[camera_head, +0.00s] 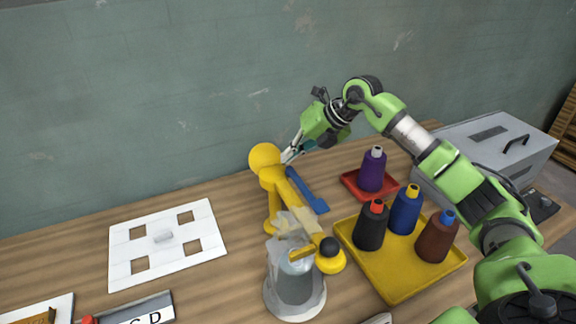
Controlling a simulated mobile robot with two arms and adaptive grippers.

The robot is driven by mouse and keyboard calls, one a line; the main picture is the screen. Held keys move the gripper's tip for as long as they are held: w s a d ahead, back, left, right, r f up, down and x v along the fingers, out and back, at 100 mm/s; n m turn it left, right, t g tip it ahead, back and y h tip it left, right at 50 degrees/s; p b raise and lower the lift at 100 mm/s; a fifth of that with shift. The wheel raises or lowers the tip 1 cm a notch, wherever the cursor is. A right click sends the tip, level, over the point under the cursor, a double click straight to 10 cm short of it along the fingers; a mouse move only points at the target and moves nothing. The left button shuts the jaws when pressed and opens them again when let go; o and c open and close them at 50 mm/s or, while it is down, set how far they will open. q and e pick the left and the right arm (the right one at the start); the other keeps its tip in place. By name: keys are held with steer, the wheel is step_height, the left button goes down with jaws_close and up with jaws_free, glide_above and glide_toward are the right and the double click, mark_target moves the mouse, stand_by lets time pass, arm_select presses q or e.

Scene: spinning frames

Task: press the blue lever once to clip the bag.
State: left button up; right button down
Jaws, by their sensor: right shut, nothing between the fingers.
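The blue lever (306,191) is on the far right side of a yellow clipping machine (273,182), slanting down to the right near the table top. A clear bag (290,262) hangs at the machine's front end, over a round grey stand. My right gripper (288,158) is shut and empty. Its fingertips are beside the yellow machine's round head, just above the upper end of the lever; I cannot tell whether they touch. My left gripper is not in view.
A yellow tray (375,276) with black, blue and brown cones stands to the right. Behind it is a red tray (351,184) with a purple cone (371,172). A grey case (480,150) is at the back right. A white board (150,222) with square holes lies left.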

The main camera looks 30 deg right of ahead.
steer(key=shift+s+f+b, duration=0.25)
steer(key=shift+f+b, duration=0.15)
steer(key=shift+f, duration=0.35)
steer(key=shift+s+a+f, duration=0.1)
steer(key=shift+f, duration=0.2)
steer(key=shift+s+f+b, duration=0.1)
steer(key=shift+f+b, duration=0.15)
steer(key=shift+b, duration=0.1)
stand_by(0.3)
steer(key=shift+w+a+f, duration=0.1)
steer(key=shift+w+f, duration=0.05)
steer(key=shift+w, duration=0.05)
stand_by(0.3)
steer(key=shift+w+r+p, duration=0.15)
steer(key=shift+r+p, duration=0.65)
steer(key=shift+r, duration=0.15)
steer(key=shift+s+d+r, duration=0.25)
steer(key=shift+s+r, duration=0.15)
steer(key=shift+r, duration=0.3)
steer(key=shift+w+r+p, duration=0.2)
steer(key=shift+r+p, duration=0.45)
steer(key=shift+r, duration=0.1)
steer(key=shift+w+r+p, duration=0.25)
steer(key=shift+r+p, duration=0.4)
steer(key=shift+r, duration=0.1)
steer(key=shift+w+r+p, duration=0.2)
steer(key=shift+r+p, duration=0.45)
steer(key=shift+r, duration=0.1)
